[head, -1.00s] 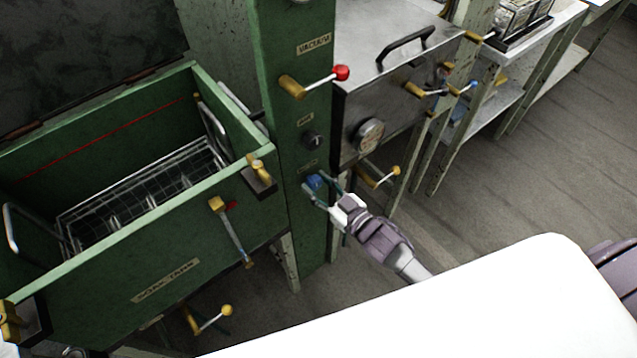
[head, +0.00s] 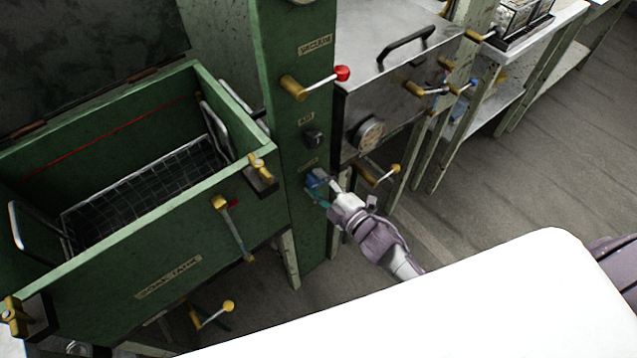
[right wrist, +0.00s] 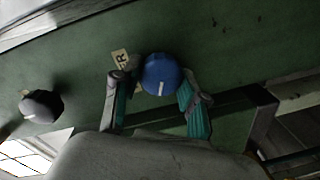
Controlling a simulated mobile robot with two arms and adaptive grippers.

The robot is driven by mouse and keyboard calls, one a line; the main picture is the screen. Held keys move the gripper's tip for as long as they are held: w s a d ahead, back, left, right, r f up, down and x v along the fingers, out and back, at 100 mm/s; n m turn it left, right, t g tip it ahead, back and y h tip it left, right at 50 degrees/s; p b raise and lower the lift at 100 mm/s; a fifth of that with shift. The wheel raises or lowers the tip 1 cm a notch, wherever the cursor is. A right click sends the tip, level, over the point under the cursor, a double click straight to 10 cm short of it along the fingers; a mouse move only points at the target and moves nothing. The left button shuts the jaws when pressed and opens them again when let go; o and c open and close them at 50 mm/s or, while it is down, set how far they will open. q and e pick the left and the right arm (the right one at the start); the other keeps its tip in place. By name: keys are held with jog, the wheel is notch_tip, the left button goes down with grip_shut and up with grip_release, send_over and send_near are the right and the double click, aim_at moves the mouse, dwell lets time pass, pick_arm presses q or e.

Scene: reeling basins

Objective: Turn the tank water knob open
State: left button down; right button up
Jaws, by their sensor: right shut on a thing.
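The blue water knob (head: 315,180) sits low on the front of the green post (head: 292,130), below a small label. My right gripper (head: 320,187) is at the knob and partly covers it in the head view. In the right wrist view the round blue knob (right wrist: 161,73) carries a short white line, and a label reading partly "ER" is beside it. The two teal-padded fingers of the right gripper (right wrist: 154,90) stand on either side of the knob, shut on it. My left gripper is in neither view.
A black knob (head: 314,138) and a red-tipped lever (head: 341,73) are higher on the post. The green soak tank (head: 110,262) stands left with brass-handled levers. A metal box (head: 365,75) with a gauge stands right. Open floor (head: 500,185) lies further right.

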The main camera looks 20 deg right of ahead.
jog(key=shift+n+h+b, duration=0.3)
jog(key=shift+n+b, duration=0.15)
jog(key=shift+n, duration=1.65)
jog(key=o, duration=1.1)
jog(key=shift+o, duration=0.2)
jog(key=f+v, duration=0.1)
jog(key=v, duration=1.1)
jog(key=shift+r, duration=0.4)
